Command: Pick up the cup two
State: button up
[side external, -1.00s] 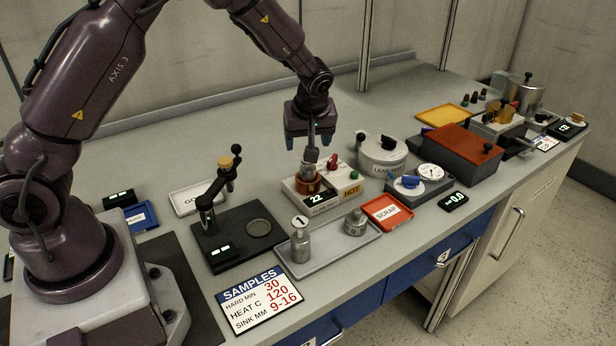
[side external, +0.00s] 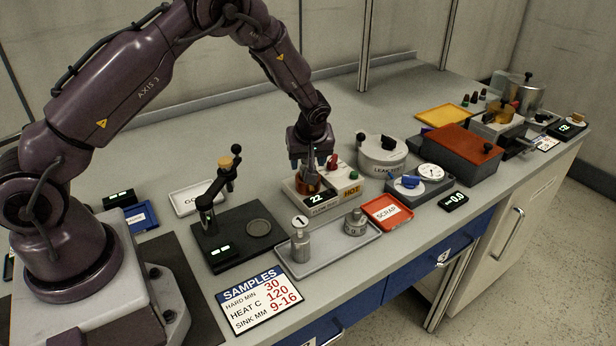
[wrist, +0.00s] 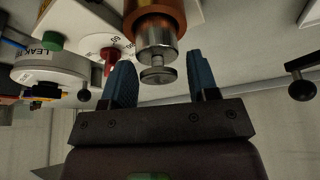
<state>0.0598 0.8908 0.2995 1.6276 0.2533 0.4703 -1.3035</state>
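A silver metal cup with a round knob on top (wrist: 158,45) sits in the copper-coloured ring of the heater (side external: 318,203). I can read no number on it, so I cannot tell for sure that it is cup two. In the side external view my gripper (side external: 310,164) points down just over the heater and hides most of this cup. In the wrist view my blue-padded fingers (wrist: 162,82) stand open on either side of the cup's knob, with visible gaps on both sides.
A grey tray (side external: 318,262) in front holds a small metal bottle (side external: 300,243) by a "1" tag and a squat grey cylinder (side external: 355,222). A red SCRAP tray (side external: 386,212) and the leak pot (side external: 383,158) are right of the heater. A black stand (side external: 232,235) is left.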

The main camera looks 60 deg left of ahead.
jog(key=c, duration=0.7)
jog(key=shift+r, duration=0.2)
